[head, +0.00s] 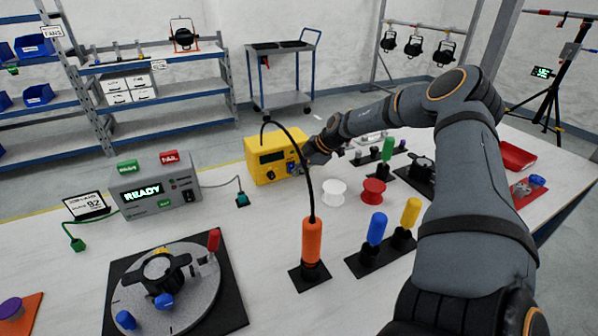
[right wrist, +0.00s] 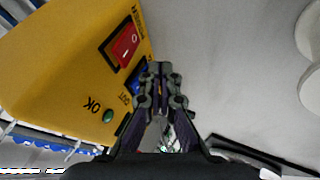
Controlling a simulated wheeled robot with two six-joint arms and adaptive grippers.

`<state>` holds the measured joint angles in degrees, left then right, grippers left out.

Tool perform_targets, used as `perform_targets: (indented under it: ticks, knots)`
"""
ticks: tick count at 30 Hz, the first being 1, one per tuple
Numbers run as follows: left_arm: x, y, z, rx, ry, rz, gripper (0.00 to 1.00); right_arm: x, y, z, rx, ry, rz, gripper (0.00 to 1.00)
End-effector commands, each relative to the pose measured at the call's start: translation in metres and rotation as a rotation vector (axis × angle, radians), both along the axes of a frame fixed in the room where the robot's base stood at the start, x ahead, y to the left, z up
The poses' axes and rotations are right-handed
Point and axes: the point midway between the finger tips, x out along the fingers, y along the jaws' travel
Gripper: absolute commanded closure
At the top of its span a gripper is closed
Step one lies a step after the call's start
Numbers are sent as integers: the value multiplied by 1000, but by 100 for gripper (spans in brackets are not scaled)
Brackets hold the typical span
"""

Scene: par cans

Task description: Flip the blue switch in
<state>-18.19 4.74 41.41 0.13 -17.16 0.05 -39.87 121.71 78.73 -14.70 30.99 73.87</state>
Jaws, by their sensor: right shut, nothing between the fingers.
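The yellow box (head: 264,150) stands on the far side of the white table, and its switch face fills the upper left of the right wrist view (right wrist: 60,60). There, a blue switch (right wrist: 136,78) sits beside a red switch (right wrist: 126,43) and is partly hidden by my fingers. My right gripper (right wrist: 160,72) is shut and empty, its tips at or very near the blue switch. Contact and the switch's position cannot be told. In the head view my right gripper (head: 300,168) is at the right side of the box. My left gripper is not in view.
A green lamp (right wrist: 108,116) marked OK is on the same face. An orange cylindrical tool (head: 312,240) with a black cable stands in front of the box. White (head: 333,192) and red (head: 374,191) spools stand to the right. A READY tester (head: 155,192) stands left.

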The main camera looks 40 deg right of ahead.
Motion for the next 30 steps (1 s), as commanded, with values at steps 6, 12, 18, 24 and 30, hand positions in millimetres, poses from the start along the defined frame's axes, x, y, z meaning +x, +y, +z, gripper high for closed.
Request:
perform_targets:
  ticks: [6, 12, 18, 24, 30]
  knots:
    - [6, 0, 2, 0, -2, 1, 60, 5, -2, -5, -49, -186, -5, 100]
    - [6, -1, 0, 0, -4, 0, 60, 7, -3, -8, -89, -283, -4, 100]
    - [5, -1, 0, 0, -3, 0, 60, 7, -3, -7, -94, -288, -3, 100]
    - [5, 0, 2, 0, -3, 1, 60, 7, -4, -5, -94, -287, -4, 100]
    - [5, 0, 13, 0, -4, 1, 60, 8, -4, 7, -94, -289, -5, 100]
